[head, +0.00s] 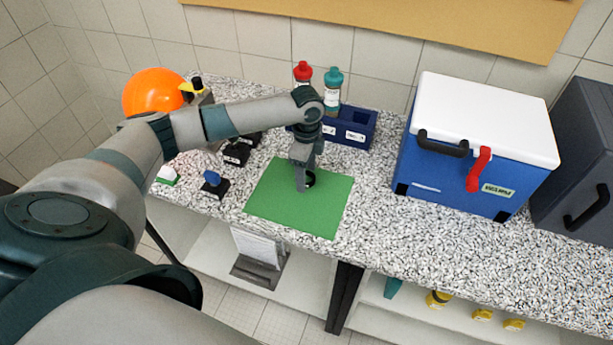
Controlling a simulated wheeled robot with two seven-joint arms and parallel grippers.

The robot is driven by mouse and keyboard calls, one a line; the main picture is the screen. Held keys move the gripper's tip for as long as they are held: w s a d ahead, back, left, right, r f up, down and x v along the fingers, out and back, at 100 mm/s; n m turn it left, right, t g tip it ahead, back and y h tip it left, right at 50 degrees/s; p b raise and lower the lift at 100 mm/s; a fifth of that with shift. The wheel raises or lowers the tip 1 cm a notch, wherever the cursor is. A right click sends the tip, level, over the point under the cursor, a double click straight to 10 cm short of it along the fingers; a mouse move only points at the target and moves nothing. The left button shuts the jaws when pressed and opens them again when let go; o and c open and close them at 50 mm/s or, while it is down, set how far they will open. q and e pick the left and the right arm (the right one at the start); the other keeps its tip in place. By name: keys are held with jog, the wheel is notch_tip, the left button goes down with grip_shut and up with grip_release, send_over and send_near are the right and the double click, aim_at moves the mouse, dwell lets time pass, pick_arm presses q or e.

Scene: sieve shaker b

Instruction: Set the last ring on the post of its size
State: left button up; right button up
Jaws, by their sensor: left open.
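My left gripper (303,184) points down over the green mat (330,208), with its jaws open. I cannot make out any other ring or post clearly. My right gripper is not in view.
Left of the mat are a blue-topped black piece (213,183), a white and green piece (168,175) and an orange helmet (158,92). A blue holder (352,128) with bottles stands behind. A blue cooler box (460,165) stands right. Speckled counter right of the mat is clear.

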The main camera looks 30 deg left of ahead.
pick_arm(q)
jog(key=shift+c, duration=0.5)
jog(key=c, duration=1)
jog(key=shift+r, duration=0.15)
jog(key=shift+r+b, duration=0.6)
notch_tip(320, 180, up, 2)
jog(key=shift+r+b, duration=0.25)
jog(key=shift+b, duration=0.45)
jog(key=s+d+r+b, duration=0.3)
jog(key=s+d+r, duration=0.3)
jog(key=d, duration=0.4)
jog(key=shift+r, duration=0.5)
jog(key=shift+s, duration=0.1)
